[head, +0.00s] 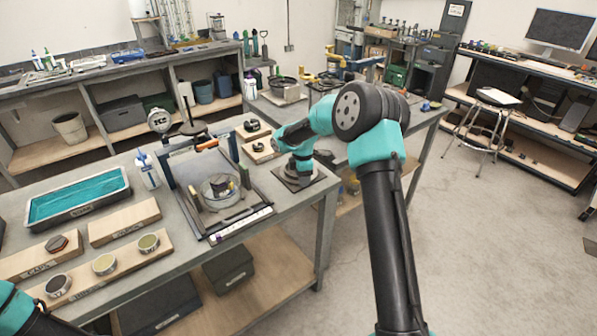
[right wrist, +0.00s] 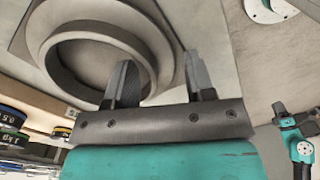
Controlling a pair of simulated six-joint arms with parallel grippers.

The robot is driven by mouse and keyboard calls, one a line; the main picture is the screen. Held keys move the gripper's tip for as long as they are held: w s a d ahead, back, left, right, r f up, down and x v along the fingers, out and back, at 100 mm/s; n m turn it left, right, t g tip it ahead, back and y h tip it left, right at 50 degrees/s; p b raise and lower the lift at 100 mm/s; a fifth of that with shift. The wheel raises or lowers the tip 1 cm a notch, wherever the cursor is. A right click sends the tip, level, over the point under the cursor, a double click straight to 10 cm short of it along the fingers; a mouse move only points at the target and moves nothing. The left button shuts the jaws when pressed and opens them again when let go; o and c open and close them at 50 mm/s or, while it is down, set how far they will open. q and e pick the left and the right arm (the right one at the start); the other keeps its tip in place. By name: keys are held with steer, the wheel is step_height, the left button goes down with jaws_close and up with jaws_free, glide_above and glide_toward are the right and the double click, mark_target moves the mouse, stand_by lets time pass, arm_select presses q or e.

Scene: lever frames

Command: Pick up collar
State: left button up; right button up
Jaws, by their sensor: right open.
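The collar is a thick grey ring (right wrist: 62,40), lying flat on a dark square plate (head: 292,184) at the bench's right end. In the right wrist view my right gripper (right wrist: 158,72) is open. Its left finger overlaps the ring's opening near the inner wall, and its right finger is just outside the outer wall, so the wall shows between them. I cannot tell whether either finger touches it. In the head view my right gripper (head: 299,172) is over the plate and largely covers the collar. Of my left arm only a piece shows at the lower left corner.
Left of the collar stands a framed fixture (head: 222,195) with a round part in it. Wooden blocks with small round parts (head: 253,126) lie behind. A teal-lined tray (head: 78,196) and a bottle (head: 147,170) stand farther left. The bench's right edge is close to the plate.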

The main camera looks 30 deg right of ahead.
steer(key=shift+f, duration=0.35)
steer(key=shift+c, duration=0.3)
jaws_close()
